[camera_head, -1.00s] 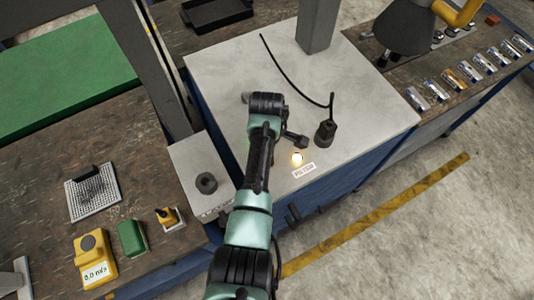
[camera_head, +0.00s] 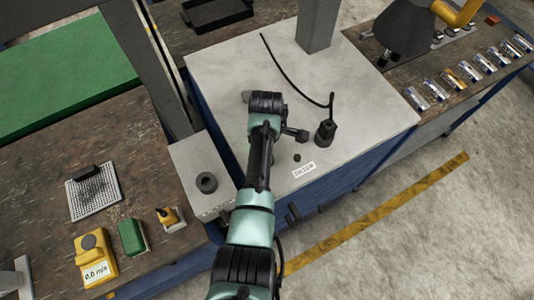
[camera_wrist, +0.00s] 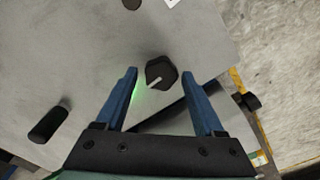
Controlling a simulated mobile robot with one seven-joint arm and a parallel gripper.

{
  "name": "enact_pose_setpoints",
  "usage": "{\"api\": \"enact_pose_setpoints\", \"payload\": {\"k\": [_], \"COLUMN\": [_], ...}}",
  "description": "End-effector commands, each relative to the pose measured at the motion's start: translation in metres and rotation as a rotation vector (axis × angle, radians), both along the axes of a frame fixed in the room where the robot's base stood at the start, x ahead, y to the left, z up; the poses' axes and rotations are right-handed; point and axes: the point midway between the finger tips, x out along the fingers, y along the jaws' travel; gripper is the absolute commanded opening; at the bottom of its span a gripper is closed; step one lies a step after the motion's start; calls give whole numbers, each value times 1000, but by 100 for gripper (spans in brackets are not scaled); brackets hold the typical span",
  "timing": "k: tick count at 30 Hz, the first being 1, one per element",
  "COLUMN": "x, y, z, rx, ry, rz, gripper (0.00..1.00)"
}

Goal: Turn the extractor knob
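The knob (camera_wrist: 161,70), black and many-sided with a white pointer line, sits on a grey panel in the wrist view. My gripper (camera_wrist: 160,74) is open, its two blue fingers on either side of the knob with a visible gap at each side. The pointer slants toward the lower left. A faint green glow shows beside the left finger. In the head view my arm reaches over the grey cabinet top (camera_head: 350,100). I cannot make out the knob or fingertips there; the arm covers that spot.
A black cylinder (camera_head: 325,132) with a cable stands right of my arm, near a small dark lamp (camera_head: 297,158) and a white label (camera_head: 304,169). A grey box with a black ring (camera_head: 206,183) is at left. A yellow meter (camera_head: 95,258) lies on the bench.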

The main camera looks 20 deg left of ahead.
Motion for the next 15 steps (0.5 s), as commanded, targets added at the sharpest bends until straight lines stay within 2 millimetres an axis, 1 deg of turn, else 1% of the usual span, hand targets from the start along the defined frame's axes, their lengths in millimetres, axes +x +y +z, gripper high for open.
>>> {"api": "enact_pose_setpoints", "payload": {"k": [10, 13, 15], "x": [-1, 0, 0], "y": [-1, -1, -1], "z": [0, 4, 12], "rx": [-2, -2, -1], "ry": [2, 0, -1], "rz": [-3, -4, -4], "gripper": [80, 80, 80]}}
